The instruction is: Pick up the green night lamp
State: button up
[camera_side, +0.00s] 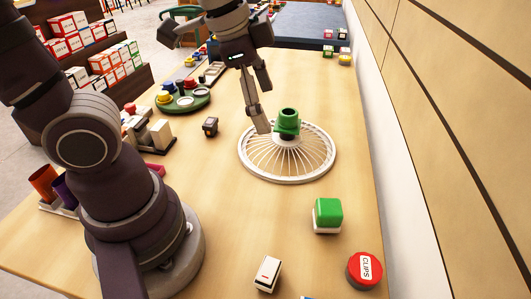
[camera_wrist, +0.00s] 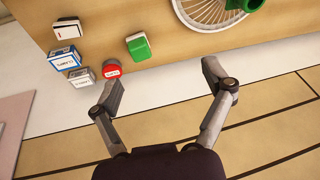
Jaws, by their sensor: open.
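A green object with a round, dark-topped upper part (camera_side: 288,121) stands on a white spoked wheel-like disc (camera_side: 245,165). It is partly cut off at the top right of the wrist view (camera_wrist: 233,4). A green-topped block with a white base (camera_side: 327,214) sits nearer on the table, also in the wrist view (camera_wrist: 138,46). I cannot tell for certain which is the night lamp. My gripper (camera_side: 264,108) is open and empty, and appears just left of and above the round green object in the side view. Its two fingers are spread apart in the wrist view (camera_wrist: 160,87).
A red round CLIPS container (camera_side: 365,269) and a white switch box (camera_side: 267,273) lie at the near end. A green tray (camera_side: 201,101) with small items stands to the left. The wall (camera_side: 440,130) runs along the right edge.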

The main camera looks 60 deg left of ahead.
jog(key=w+d+f+m+g, duration=0.2)
jog(key=w+d+f+m, duration=0.2)
jog(key=m, duration=0.5)
jog(key=m+g, duration=0.2)
jog(key=m, duration=0.6)
send_over(330, 206)
jog(key=shift+y, duration=0.3)
jog(key=f, duration=0.5)
jog(key=shift+s+a+f, duration=0.2)
jog(key=shift+s+a, duration=0.2)
jog(key=shift+m, duration=0.4)
jog(key=f, duration=1.1)
jog(key=shift+w+d, duration=0.4)
jog(key=shift+c, duration=0.2)
jog(key=shift+r, duration=0.1)
jog(key=c, duration=1.2)
